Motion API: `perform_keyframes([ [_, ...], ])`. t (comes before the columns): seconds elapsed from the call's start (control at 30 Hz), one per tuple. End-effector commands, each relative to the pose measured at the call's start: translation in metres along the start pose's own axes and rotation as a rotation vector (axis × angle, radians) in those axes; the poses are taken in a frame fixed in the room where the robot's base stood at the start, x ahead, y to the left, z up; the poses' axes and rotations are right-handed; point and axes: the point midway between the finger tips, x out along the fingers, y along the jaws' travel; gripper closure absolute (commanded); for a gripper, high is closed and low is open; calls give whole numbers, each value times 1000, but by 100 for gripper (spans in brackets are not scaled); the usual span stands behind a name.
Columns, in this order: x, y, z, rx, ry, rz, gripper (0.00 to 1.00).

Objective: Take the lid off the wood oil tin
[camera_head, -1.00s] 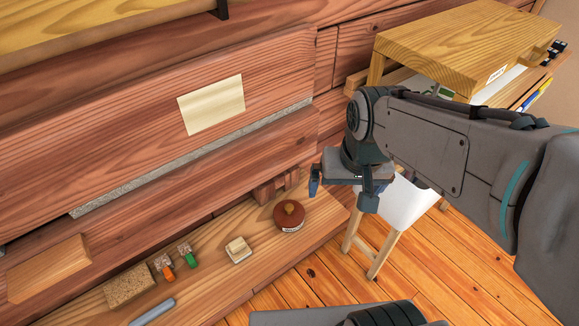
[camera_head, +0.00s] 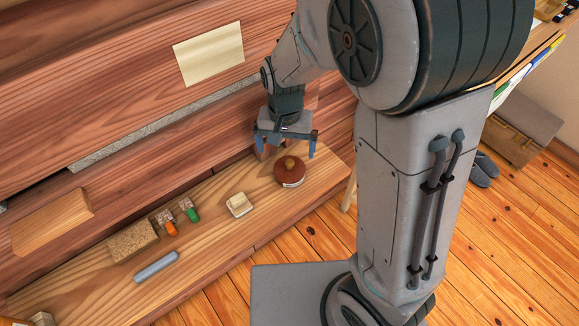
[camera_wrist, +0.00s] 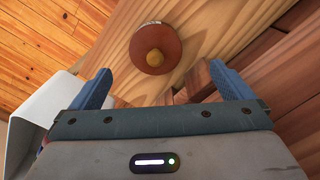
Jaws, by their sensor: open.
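The wood oil tin (camera_head: 290,179) is a low round reddish-brown tin with a pale label, standing on the wooden bench. Its lid (camera_wrist: 149,38) is brown and round, with a lighter knob (camera_wrist: 155,58) in the middle, and sits on the tin. My gripper (camera_head: 287,150) is open and empty, above and slightly behind the tin, with its fingers pointing down. In the wrist view the blue fingertips (camera_wrist: 168,80) are spread, and the tin lies ahead of them, roughly centred between them. Nothing is touching the knob.
On the bench (camera_head: 215,215) left of the tin are a cream block-like item (camera_head: 239,205), green (camera_head: 192,214) and orange (camera_head: 170,229) capped items, a cork block (camera_head: 132,241) and a grey-blue rod (camera_head: 156,267). Dark wooden blocks (camera_wrist: 199,80) stand close behind the tin, near the plank wall.

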Motion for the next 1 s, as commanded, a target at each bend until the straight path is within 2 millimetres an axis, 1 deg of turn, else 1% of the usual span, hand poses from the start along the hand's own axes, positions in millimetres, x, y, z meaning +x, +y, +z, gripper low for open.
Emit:
perform_keyframes([
  [0.03,10,0,0,-1,-3,3,0],
  [0.1,18,0,0,0,-1,1,0],
  [0.33,32,2,-2,0,-1,1,0],
  [0.53,58,9,-10,1,-1,2,0],
  [0.63,71,8,-9,-1,-1,1,0],
  [0.73,76,8,-9,0,0,1,0],
  [0.97,77,8,-10,0,1,0,0],
  [1.0,77,8,-10,0,1,0,11],
])
